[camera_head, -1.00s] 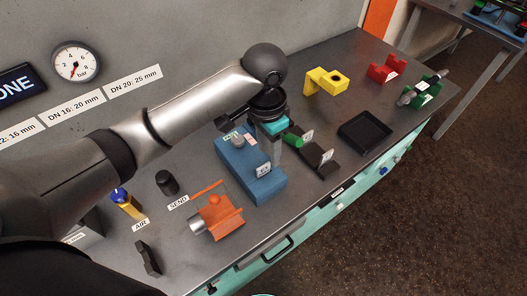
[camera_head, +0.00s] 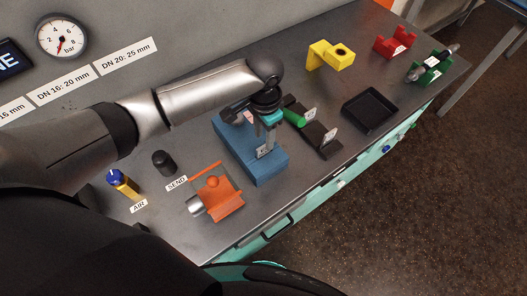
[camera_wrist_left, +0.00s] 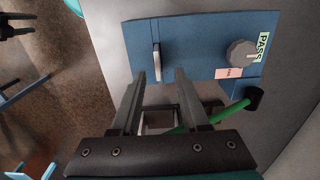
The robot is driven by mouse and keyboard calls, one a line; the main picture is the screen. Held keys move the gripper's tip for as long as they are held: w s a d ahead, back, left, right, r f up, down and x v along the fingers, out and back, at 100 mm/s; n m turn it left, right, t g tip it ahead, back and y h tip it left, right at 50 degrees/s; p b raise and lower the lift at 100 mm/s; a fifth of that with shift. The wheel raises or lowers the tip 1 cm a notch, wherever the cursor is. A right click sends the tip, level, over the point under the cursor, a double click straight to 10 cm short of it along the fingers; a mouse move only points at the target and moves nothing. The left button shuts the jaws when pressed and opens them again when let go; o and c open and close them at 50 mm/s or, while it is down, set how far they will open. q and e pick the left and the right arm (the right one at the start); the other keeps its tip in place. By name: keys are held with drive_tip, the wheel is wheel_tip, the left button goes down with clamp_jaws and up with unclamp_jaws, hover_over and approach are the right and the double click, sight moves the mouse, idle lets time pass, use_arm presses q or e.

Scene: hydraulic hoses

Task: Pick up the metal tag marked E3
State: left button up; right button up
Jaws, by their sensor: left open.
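In the left wrist view, the tag (camera_wrist_left: 157,60) shows edge-on, upright on the blue block (camera_wrist_left: 190,45). My left gripper (camera_head: 269,137) is open above the block, close to this tag. In the left wrist view, the tag lies in line with the gap between the gripper's fingertips (camera_wrist_left: 160,77), just beyond them.
The dark rack (camera_head: 318,141) and a green cylinder (camera_head: 294,116) are right of the gripper. An orange part (camera_head: 220,198) lies left of the block. A black tray (camera_head: 369,110), yellow part (camera_head: 328,55), red part (camera_head: 393,42) and green part (camera_head: 424,74) stand farther right.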

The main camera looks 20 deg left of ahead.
sight(263, 146)
use_arm(q)
drive_tip(key=f, duration=0.4)
drive_tip(key=shift+s+f, duration=0.2)
drive_tip(key=shift+s, duration=0.05)
drive_tip(key=shift+c, duration=0.2)
clamp_jaws()
